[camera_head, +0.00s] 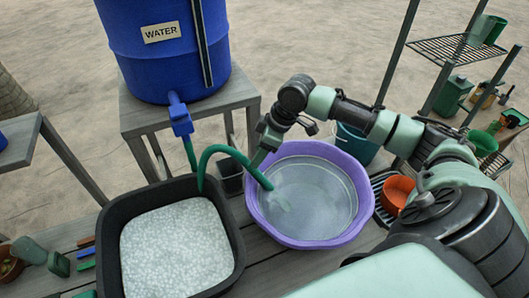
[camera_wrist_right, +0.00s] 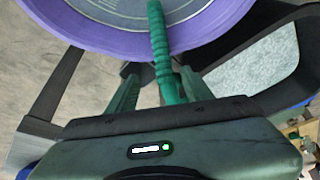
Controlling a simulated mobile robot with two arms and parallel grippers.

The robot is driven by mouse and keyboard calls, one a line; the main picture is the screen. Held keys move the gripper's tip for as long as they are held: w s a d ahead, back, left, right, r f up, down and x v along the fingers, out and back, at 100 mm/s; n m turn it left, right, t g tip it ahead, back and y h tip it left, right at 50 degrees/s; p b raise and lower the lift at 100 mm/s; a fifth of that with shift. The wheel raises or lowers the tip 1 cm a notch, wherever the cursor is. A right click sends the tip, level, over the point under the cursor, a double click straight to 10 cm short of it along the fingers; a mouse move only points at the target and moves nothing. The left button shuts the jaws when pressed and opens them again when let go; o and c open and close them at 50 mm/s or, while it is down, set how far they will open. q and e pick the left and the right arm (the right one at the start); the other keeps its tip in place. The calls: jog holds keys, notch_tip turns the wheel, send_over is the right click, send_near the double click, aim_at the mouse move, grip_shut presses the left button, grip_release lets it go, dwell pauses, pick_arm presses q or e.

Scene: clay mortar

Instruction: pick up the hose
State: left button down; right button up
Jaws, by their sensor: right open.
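The green hose (camera_head: 225,150) runs from the blue tap of the water barrel, arches over the back of the black tub and ends over the purple basin (camera_head: 355,232). Water seems to show below its end. My right gripper (camera_head: 259,160) is at the hose, near the basin's left rim. In the right wrist view the hose (camera_wrist_right: 159,45) runs between the two spread green fingers of the right gripper (camera_wrist_right: 160,86). The fingers are open, with visible gaps beside the hose. My left gripper is not in view.
The blue water barrel (camera_head: 165,60) stands on a grey wooden stand (camera_head: 240,90) at the back. A black tub (camera_head: 235,265) of white pellets stands left of the basin. A teal bucket (camera_head: 357,145) and an orange pot (camera_head: 397,192) are to the right, with wire shelves beyond.

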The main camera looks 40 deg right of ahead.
aim_at(261, 178)
jog(key=shift+a+f+p, duration=0.2)
jog(key=shift+f+p, duration=0.05)
jog(key=shift+f, duration=0.3)
jog(key=shift+a+f+p, duration=0.2)
jog(key=shift+f, duration=0.3)
jog(key=p+x, duration=0.1)
jog(key=x, duration=0.4)
jog(key=shift+d+f+p, duration=0.1)
jog(key=shift+p, duration=0.2)
jog(key=shift+s, duration=0.1)
grip_shut()
